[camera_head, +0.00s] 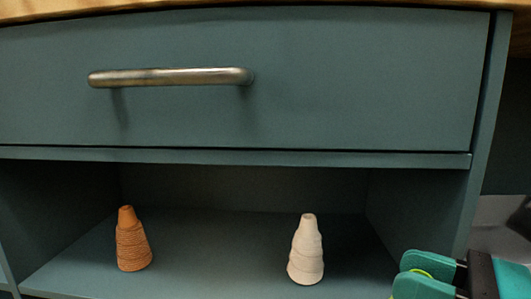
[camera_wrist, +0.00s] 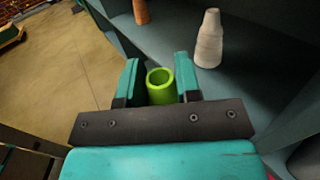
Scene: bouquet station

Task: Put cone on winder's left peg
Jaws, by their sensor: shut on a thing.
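My gripper (camera_wrist: 156,72) is shut on a lime-green hollow cone (camera_wrist: 160,88), with its round open end showing between the two teal fingers. In the head view my gripper (camera_head: 405,272) is at the lower right, in front of the shelf, with a sliver of the green cone (camera_head: 424,273) between its fingers. An orange cone (camera_head: 134,243) stands upright on the shelf at left, and a white cone (camera_head: 306,252) stands upright to the right of it. Both also show in the wrist view, the orange (camera_wrist: 141,12) partly cut off, the white (camera_wrist: 209,42) whole. I see no winder or peg.
The teal cabinet has a closed drawer (camera_head: 370,80) with a metal handle (camera_head: 170,77) above the open shelf (camera_head: 220,255). A wooden top (camera_head: 300,4) runs above it. In the wrist view, open tan floor (camera_wrist: 60,65) lies to the left.

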